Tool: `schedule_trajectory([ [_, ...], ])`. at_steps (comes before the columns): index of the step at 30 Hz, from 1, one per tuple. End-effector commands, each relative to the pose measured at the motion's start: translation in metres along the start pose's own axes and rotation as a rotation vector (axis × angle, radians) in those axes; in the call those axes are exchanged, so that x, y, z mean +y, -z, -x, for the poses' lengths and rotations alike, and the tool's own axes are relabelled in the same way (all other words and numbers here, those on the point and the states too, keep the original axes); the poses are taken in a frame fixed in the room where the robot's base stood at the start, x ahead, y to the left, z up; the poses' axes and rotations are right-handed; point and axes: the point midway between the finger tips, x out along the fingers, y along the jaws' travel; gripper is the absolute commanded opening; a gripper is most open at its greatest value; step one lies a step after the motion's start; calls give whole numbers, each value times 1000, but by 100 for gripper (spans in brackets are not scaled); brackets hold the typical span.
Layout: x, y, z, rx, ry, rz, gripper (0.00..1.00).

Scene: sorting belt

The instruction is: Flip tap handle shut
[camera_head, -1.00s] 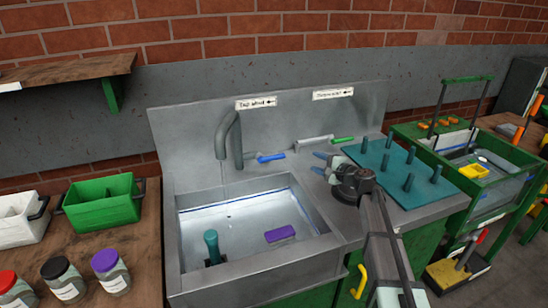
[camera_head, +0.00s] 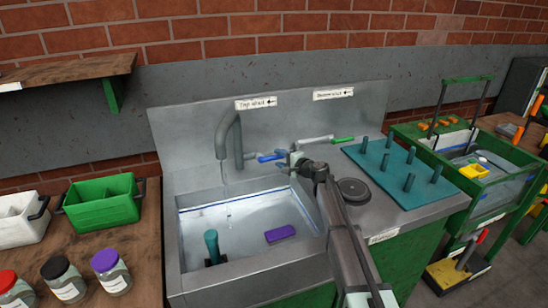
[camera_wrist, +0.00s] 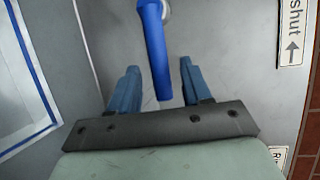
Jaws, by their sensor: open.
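The blue tap handle (camera_head: 270,157) sticks out to the right from the base of the grey tap (camera_head: 230,138) behind the sink. Water seems to run from the spout. My gripper (camera_head: 284,156) is at the handle's free end. In the wrist view the handle (camera_wrist: 155,50) lies between the two blue fingers of my gripper (camera_wrist: 158,88), with a gap on each side. The gripper is open. A "shut" label with an arrow (camera_wrist: 292,35) shows at the right of the wrist view, and the label (camera_head: 256,102) is on the splashback.
The sink (camera_head: 190,250) holds a purple block (camera_head: 280,234) and a teal-handled tool (camera_head: 212,245). A green-handled lever (camera_head: 343,139) is just right of my gripper. A teal peg board (camera_head: 400,195) stands farther right. A dark round piece (camera_head: 353,190) lies on the counter.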

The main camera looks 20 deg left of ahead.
Motion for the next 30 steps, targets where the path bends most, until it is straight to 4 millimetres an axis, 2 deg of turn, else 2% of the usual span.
schedule_trajectory([
  [1,0,1,-11,-1,0,0,48],
  [3,0,2,-20,-1,0,-1,48],
  [9,0,1,-38,0,0,-1,48],
  [22,0,0,-42,0,0,-1,48],
  [30,0,0,-42,0,0,-1,23],
])
